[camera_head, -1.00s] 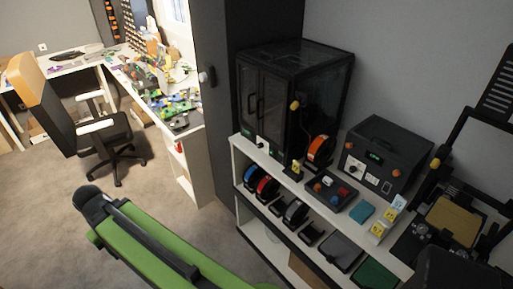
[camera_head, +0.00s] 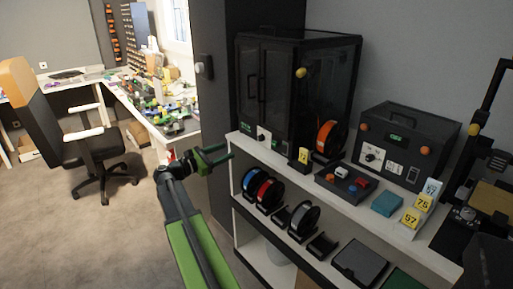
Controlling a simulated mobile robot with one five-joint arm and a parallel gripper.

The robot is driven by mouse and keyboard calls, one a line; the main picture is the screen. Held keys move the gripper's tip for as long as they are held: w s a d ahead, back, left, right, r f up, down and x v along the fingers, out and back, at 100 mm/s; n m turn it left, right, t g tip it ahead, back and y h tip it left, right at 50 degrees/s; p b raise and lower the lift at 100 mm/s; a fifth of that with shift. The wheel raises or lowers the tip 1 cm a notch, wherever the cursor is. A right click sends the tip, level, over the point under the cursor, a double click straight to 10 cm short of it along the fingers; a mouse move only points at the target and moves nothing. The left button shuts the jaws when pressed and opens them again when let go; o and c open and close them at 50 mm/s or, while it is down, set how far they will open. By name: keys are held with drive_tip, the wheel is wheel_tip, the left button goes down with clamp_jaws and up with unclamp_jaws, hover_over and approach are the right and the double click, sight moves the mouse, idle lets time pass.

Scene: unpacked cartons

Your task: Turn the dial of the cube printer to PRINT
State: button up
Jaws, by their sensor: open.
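A tall black cube-shaped enclosure with glass doors (camera_head: 290,85) stands on the white shelf. It looks like the cube printer. A small white panel with a dark dial (camera_head: 263,136) is at its lower front; its label is too small to read. My gripper (camera_head: 226,152) has green fingers, is open and empty, and is left of the enclosure, near the shelf's left end. It appears apart from the dial. A lower black box (camera_head: 410,145) to the right also has a green display and a dial (camera_head: 372,154).
The white shelf (camera_head: 330,205) holds an orange spool (camera_head: 328,137), a button box (camera_head: 345,185), a teal block (camera_head: 387,203) and yellow number tags (camera_head: 416,215). Several spools sit on the lower level. A dark wall column (camera_head: 205,110) stands behind my gripper. Open floor lies at left.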

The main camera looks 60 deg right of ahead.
sight(259, 138)
drive_tip(key=x, duration=1.7)
